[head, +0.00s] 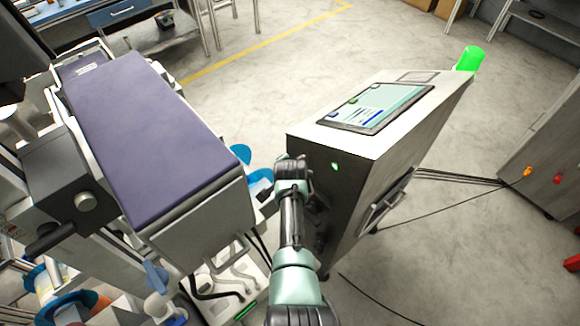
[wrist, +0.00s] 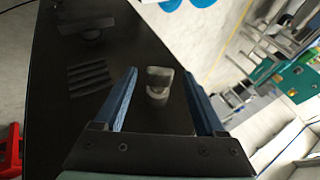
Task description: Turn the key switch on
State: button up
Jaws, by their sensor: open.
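The key switch (wrist: 157,84) is a small grey knob with a flat grip, standing out from the dark side panel of the control cabinet (wrist: 110,50). In the wrist view my gripper (wrist: 159,73) is open, with one blue finger on each side of the knob and a visible gap on both sides. I cannot tell how deep the fingers reach along the knob. In the head view the cabinet (head: 345,170) stands right of my arm, and my arm hides the key switch and the fingers.
A touch screen (head: 375,107) lies on the cabinet top, with a green lamp (head: 468,59) at its far corner. A small green light (head: 335,166) shows on the dark side. A purple-topped machine (head: 150,130) stands close on the left. Cables cross the floor at right.

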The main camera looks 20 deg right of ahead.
jog(key=p+v, duration=0.1)
jog(key=v, duration=0.9)
jog(key=shift+s+r, duration=0.2)
jog(key=shift+r, duration=0.05)
jog(key=shift+a, duration=0.1)
dwell(0.3)
